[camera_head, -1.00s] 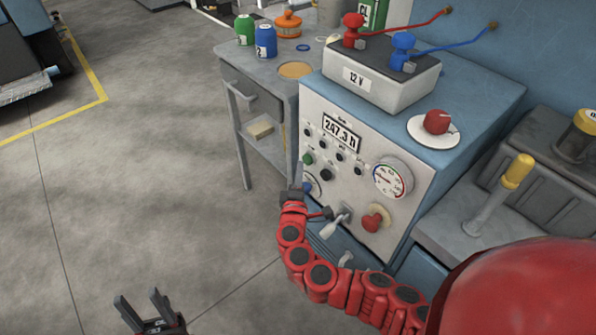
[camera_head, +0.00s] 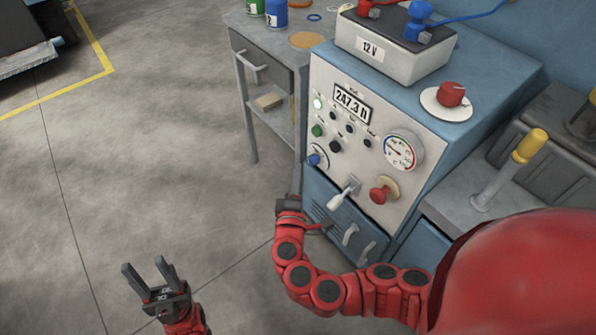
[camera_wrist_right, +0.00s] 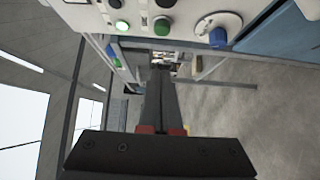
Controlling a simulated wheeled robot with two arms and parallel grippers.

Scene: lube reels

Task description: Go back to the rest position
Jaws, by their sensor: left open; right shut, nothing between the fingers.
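My left gripper (camera_head: 143,264) is open and empty over bare floor at the lower left of the head view. My right gripper (camera_head: 293,196) is shut and empty, in front of the lower left edge of the control cabinet (camera_head: 430,125). In the right wrist view, its closed fingers (camera_wrist_right: 160,72) point toward the space below the panel, apart from the knobs. The panel has a lit green lamp (camera_head: 318,103), a display reading 247.3 h (camera_head: 352,105), a gauge (camera_head: 400,151), a blue knob (camera_head: 314,160), a white-handled lever (camera_head: 342,197) and a red knob (camera_head: 383,190).
A grey workbench (camera_head: 262,45) with green and blue cans stands left of the cabinet. A 12 V battery (camera_head: 392,45) and a red rotary switch (camera_head: 451,94) sit on top. A yellow-handled lever (camera_head: 528,148) is at right.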

